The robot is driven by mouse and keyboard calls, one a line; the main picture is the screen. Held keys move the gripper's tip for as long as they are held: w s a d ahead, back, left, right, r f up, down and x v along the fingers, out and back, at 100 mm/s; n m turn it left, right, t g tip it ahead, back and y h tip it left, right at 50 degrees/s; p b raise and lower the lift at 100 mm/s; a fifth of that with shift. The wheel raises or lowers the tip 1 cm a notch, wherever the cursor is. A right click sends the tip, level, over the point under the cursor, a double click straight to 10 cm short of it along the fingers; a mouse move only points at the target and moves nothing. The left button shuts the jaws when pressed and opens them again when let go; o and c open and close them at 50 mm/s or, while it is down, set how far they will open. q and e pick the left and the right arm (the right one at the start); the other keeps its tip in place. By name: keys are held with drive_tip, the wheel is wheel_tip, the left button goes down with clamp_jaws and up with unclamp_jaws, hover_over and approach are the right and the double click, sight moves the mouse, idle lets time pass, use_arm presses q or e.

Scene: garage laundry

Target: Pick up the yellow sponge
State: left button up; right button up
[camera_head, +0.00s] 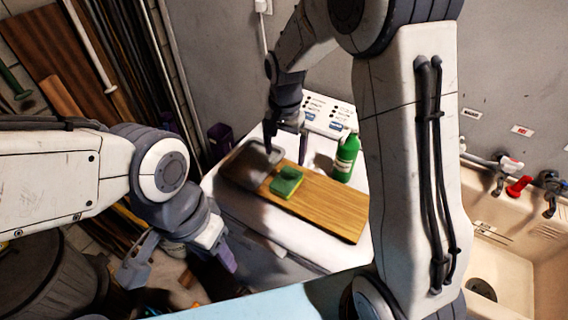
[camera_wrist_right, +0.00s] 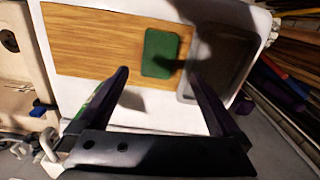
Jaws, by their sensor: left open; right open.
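The sponge (camera_head: 287,183) has a green top and a thin yellow edge. It lies flat on a wooden board (camera_head: 335,212), near the board's left end. In the right wrist view the sponge (camera_wrist_right: 161,53) shows its green face. My right gripper (camera_head: 287,146) is open and above the white surface, just behind the sponge in the head view. In the wrist view its two fingers (camera_wrist_right: 158,76) point toward the sponge, with nothing between them. My left gripper (camera_head: 180,263) is open and empty at the lower left, away from the board.
A grey tray (camera_head: 240,166) sits beside the sponge; it also shows in the wrist view (camera_wrist_right: 222,62). A green bottle (camera_head: 346,158) stands behind the board. A control panel (camera_head: 325,112) is at the back. A sink (camera_head: 515,258) with taps is at right.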

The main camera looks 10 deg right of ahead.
drive_tip(key=m+p, duration=0.1)
hover_over(287, 179)
drive_tip(key=f, duration=0.5)
drive_tip(key=shift+w+d, duration=0.3)
drive_tip(key=shift+w, duration=0.05)
drive_tip(key=f+p, duration=0.2)
drive_tip(key=f, duration=0.1)
drive_tip(key=f+p, duration=0.1)
drive_tip(key=shift+s+a+f, duration=0.25)
drive_tip(key=shift+s+a, duration=0.1)
drive_tip(key=shift+w+f, duration=0.1)
drive_tip(key=shift+f, duration=0.55)
drive_tip(key=c, duration=1.2)
